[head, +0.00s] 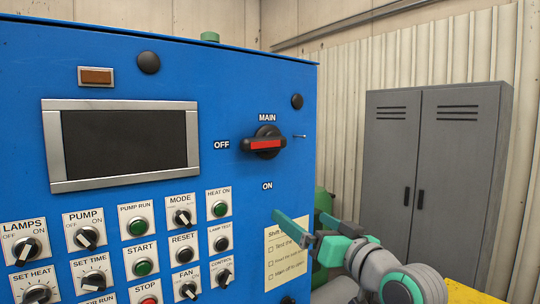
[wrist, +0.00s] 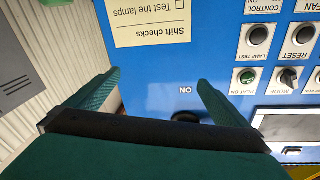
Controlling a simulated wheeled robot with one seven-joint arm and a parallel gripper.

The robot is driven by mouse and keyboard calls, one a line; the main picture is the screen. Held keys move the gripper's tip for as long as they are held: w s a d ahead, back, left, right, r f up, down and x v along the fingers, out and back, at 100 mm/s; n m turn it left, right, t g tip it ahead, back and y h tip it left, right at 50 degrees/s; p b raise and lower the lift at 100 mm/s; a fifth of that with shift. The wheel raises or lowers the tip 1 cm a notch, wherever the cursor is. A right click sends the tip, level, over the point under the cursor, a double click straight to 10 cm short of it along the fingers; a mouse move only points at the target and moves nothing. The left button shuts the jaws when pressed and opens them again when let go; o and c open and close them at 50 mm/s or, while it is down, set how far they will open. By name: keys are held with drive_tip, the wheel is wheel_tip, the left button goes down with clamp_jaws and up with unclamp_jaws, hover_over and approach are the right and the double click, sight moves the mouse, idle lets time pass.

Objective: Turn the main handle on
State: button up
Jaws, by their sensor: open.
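The main handle (head: 264,142) is a black rotary knob with a red bar, on the upper right of the blue panel. Its bar lies almost level, in line with the OFF label (head: 221,145) on its left. The ON label (head: 267,185) is below it. My gripper (head: 298,228) is below and right of the handle, near the panel's right edge, apart from the handle. In the upside-down wrist view its two green fingers are spread with nothing between them. There, a dark part of the handle (wrist: 186,117) shows, mostly hidden behind my gripper.
The blue panel (head: 222,90) carries a dark screen (head: 130,138) and several labelled knobs and buttons at lower left. A shift checks note (head: 283,262) is beside my gripper. A grey locker (head: 435,160) stands at the right. The panel area around the handle looks clear.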

sight(268, 144)
drive_tip(key=s+a+r+n+g+y, duration=0.1)
drive_tip(key=s+r+n, duration=0.1)
drive_tip(key=s+r, duration=0.45)
drive_tip(key=s+a+r+n+g+y, duration=0.1)
drive_tip(key=s+r+n, duration=0.15)
drive_tip(key=r, duration=0.75)
drive_tip(key=x, duration=1)
drive_tip(key=shift+w+a+r, duration=0.15)
drive_tip(key=shift+a, duration=0.05)
drive_tip(key=c, duration=1.3)
